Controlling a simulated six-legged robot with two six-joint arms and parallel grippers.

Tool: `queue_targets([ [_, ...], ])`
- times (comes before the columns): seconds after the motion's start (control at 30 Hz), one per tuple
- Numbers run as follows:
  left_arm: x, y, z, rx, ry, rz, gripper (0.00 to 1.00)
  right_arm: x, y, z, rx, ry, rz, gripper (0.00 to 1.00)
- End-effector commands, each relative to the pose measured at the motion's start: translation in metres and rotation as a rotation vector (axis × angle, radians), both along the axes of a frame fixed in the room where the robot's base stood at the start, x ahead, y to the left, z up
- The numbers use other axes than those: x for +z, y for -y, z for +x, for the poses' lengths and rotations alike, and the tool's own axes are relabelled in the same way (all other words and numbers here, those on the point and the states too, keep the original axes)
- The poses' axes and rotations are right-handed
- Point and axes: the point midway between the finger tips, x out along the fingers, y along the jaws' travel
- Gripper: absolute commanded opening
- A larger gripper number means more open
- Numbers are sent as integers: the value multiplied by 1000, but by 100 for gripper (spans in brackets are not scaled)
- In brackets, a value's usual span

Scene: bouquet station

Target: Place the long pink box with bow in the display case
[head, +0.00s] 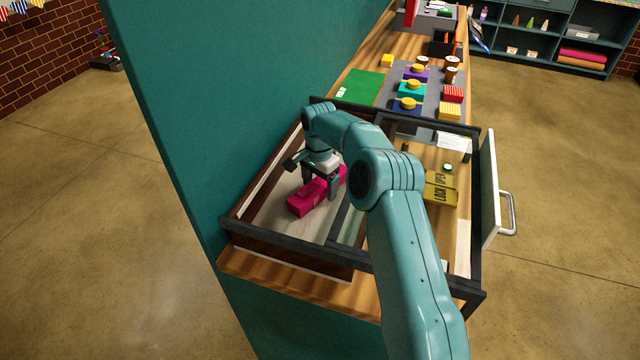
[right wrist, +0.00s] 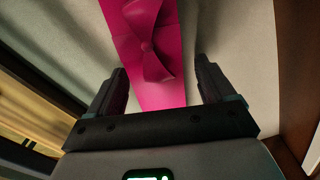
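The long pink box with bow (head: 306,203) lies on the pale floor of the left part of the dark-framed display case (head: 285,242). In the right wrist view the box (right wrist: 135,55) and its bow (right wrist: 148,45) show beyond the fingertips. My right gripper (head: 321,184) is inside the case, over the box. Its fingers (right wrist: 158,85) are spread apart, with visible gaps beside the box, and grip nothing. The gripper hides part of the box in the head view. My left gripper is out of view.
The case's door (head: 489,190) with a metal handle stands open at the right. An olive "LOCK OPEN" sign (head: 440,188) shows in the right part. Beyond the case are a green mat (head: 357,85) and several small boxes on the counter. A teal wall (head: 220,110) rises at the left.

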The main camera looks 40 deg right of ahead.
Motion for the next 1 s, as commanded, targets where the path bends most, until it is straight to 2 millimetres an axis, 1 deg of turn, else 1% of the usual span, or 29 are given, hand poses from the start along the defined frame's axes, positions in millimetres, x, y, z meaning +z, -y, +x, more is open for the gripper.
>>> queue_targets([
  [0.17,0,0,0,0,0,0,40,1,0,-1,0,0,0,83],
  [0.27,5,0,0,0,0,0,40,7,0,-1,0,1,0,83],
  [0.33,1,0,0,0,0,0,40,14,1,0,0,3,-2,83],
  [0.43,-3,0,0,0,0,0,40,33,1,0,0,5,-2,83],
  [0.57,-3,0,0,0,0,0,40,66,1,0,1,6,-2,83],
  [0.6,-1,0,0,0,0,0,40,77,1,0,0,5,-3,83],
  [0.73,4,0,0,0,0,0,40,103,1,0,0,3,-1,83],
  [0.83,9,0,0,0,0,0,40,116,1,0,1,1,-1,83],
  [1.0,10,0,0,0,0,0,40,125,1,0,1,0,0,83],
])
